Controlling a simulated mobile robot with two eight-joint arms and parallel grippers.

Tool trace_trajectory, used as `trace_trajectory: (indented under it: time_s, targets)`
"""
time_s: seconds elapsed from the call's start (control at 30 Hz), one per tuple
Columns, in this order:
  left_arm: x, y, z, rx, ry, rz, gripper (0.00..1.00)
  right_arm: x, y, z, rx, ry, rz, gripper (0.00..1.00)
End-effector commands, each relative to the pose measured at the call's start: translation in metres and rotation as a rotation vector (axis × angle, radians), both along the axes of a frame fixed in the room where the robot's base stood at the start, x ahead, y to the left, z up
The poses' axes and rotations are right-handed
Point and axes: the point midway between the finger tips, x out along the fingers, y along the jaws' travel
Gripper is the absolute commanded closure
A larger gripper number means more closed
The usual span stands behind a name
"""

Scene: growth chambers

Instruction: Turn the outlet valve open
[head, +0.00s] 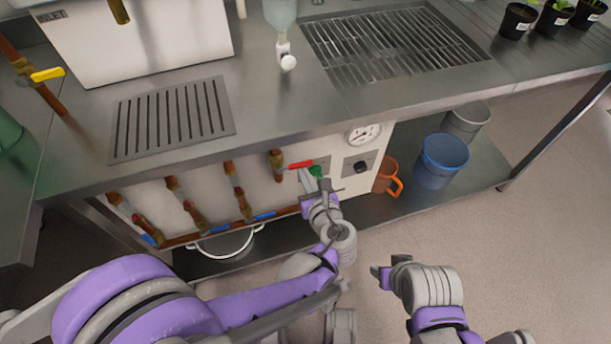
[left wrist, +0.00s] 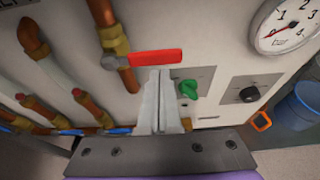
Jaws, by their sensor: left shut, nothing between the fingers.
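A valve with a red lever handle (head: 301,165) sits on a copper pipe on the panel under the counter. In the left wrist view the red lever (left wrist: 155,58) lies nearly level and points right from its brass body (left wrist: 115,60). My left gripper (head: 309,183) is just below the lever. In the left wrist view its fingers (left wrist: 160,78) are together, with nothing seen between them, tips close under the lever; I cannot tell whether they touch it. My right gripper (head: 381,276) hangs low over the floor, away from the panel; its finger gap is unclear.
A green knob (left wrist: 188,88), a black knob (left wrist: 249,94) and a gauge (left wrist: 291,24) with its needle near 0 are right of the lever. Blue levers (head: 264,217) sit lower on the pipes. The counter edge overhangs. An orange jug (head: 384,175) and blue bucket (head: 441,161) stand right.

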Motion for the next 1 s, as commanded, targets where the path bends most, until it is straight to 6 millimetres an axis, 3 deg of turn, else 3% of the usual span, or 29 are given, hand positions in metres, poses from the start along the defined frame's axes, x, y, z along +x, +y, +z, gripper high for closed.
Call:
trace_trajectory:
  time_s: [1.0]
  targets:
    - [0.000, -0.002, 0.014, -0.212, -0.070, 0.001, 1.00, -0.002, 0.000, 0.013, 0.000, -0.004, 0.000, 0.46]
